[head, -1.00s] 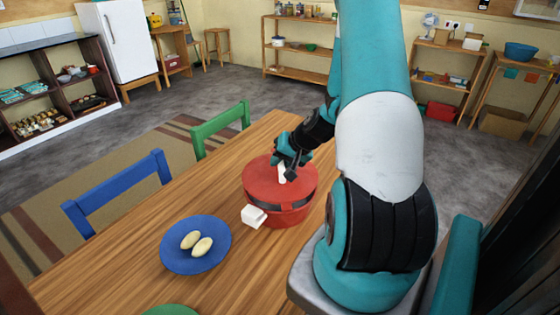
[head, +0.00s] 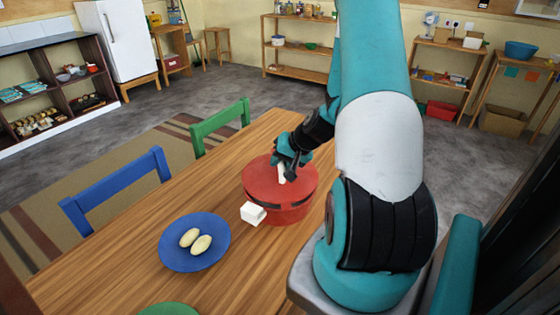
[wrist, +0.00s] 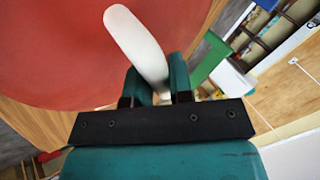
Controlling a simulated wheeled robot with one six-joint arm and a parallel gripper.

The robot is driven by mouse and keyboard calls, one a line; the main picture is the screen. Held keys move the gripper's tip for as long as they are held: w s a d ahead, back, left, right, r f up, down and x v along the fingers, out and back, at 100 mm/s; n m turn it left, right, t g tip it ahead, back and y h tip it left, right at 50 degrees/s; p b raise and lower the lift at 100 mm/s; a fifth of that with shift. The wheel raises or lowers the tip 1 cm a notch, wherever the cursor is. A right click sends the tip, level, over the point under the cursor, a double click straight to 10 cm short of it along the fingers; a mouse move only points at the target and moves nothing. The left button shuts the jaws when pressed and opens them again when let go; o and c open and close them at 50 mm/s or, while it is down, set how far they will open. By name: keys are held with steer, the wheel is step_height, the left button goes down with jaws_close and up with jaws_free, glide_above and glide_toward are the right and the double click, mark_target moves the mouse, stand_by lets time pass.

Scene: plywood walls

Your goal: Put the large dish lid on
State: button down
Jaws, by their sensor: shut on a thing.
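The large red dish (head: 290,213) stands on the wooden table, with a white block-like handle (head: 253,213) at its near left side. The round red lid (head: 262,181) lies over the dish's opening, roughly level and centred.
A blue plate (head: 178,257) with two pale oval items (head: 195,241) is on the table, left of the dish. The edge of a green plate (head: 168,310) shows at the bottom. Blue (head: 120,190) and green (head: 220,127) chairs stand along the table's left side.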

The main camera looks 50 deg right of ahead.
steer(key=shift+f+b, duration=0.35)
steer(key=shift+f, duration=0.2)
steer(key=shift+f, duration=0.1)
steer(key=shift+f+b, duration=0.35)
steer(key=shift+f+b, duration=0.3)
stand_by(0.4)
steer(key=c, duration=0.9)
jaws_free()
steer(key=shift+c, duration=0.2)
steer(key=v, duration=1.7)
steer(key=shift+s+r, duration=0.15)
steer(key=shift+r, duration=0.05)
